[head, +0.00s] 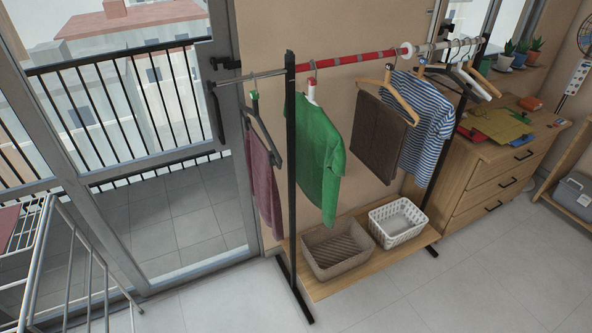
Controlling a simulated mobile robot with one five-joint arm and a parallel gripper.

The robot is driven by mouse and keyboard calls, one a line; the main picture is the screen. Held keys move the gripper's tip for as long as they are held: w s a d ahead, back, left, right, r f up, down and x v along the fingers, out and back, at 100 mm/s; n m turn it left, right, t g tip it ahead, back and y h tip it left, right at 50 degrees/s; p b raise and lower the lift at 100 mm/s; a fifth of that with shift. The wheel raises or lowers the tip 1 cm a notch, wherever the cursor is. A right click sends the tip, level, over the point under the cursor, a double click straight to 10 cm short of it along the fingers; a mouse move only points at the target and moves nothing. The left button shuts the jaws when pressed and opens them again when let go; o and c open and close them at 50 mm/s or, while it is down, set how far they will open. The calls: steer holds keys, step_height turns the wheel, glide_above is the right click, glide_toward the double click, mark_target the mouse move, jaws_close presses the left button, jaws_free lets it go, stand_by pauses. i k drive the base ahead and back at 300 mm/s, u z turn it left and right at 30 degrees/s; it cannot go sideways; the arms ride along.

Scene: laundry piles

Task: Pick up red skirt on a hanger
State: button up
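A dark red cloth (262,183), which fits the red skirt, hangs at the left end of the clothes rack. It hangs from a dark hanger (262,122) with a small green piece near its hook. The hanger is on the grey bar end that sticks out left of the black upright. The cloth is seen at an angle, in front of the glass door and wall edge. My gripper is not in view.
The rack (291,170) also holds a green shirt (318,160), a brown cloth (378,135) and a striped shirt (425,118). Two baskets stand on its low wooden shelf (325,287). A white drying rack (65,265) stands at left. The tiled floor (225,305) in front is clear.

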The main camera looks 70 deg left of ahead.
mark_target(260, 160)
steer(key=u, duration=0.35)
steer(key=i, duration=0.2)
steer(key=u, duration=3.85)
